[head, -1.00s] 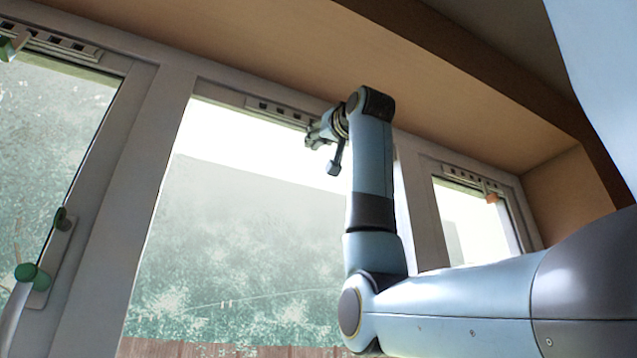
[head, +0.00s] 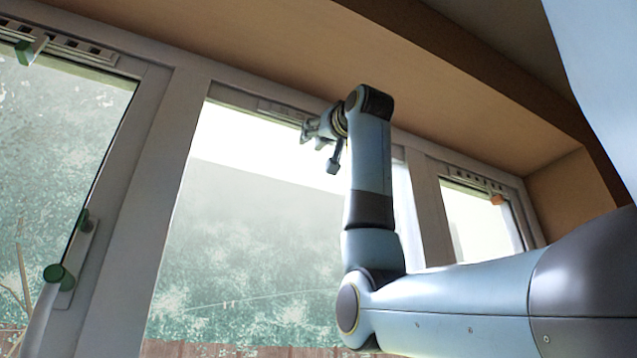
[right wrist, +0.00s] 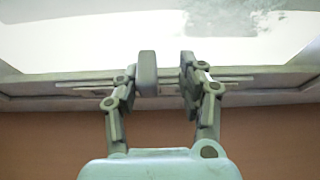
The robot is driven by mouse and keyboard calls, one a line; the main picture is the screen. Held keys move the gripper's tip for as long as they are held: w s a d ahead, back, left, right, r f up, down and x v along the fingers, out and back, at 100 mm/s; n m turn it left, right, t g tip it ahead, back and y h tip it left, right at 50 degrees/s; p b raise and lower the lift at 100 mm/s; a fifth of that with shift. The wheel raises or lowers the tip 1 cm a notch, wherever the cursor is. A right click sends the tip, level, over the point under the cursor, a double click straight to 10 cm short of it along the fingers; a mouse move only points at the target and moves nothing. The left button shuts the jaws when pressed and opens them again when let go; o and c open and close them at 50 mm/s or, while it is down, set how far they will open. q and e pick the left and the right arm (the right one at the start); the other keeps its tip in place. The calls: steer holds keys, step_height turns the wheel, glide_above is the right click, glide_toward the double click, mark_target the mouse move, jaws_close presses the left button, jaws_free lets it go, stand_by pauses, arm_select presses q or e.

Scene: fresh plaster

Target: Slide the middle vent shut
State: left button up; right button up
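The middle vent (head: 277,109) is a pale slotted strip on the top frame of the middle window. Its visible left part looks evenly pale, with no dark slots showing. My right gripper (head: 307,132) is up at the vent's right part and hides it; I cannot see the vent's tab. In the right wrist view my right gripper (right wrist: 168,74) has its two fingers apart, with a clear gap and the vent strip (right wrist: 233,79) behind them. I cannot tell whether a finger touches the vent. My left gripper is not in view.
The left window's vent (head: 82,47) has dark slots and a green tab (head: 30,50). The right window's vent (head: 470,179) has dark slots and an orange tab (head: 497,200). A wooden soffit (head: 300,60) lies close above.

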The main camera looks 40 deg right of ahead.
steer(key=shift+s+d, duration=0.15)
steer(key=shift+d, duration=0.25)
steer(key=shift+s+f, duration=0.15)
steer(key=shift+s, duration=0.2)
steer(key=v, duration=1.1)
steer(key=shift+a, duration=0.45)
steer(key=shift+f, duration=0.2)
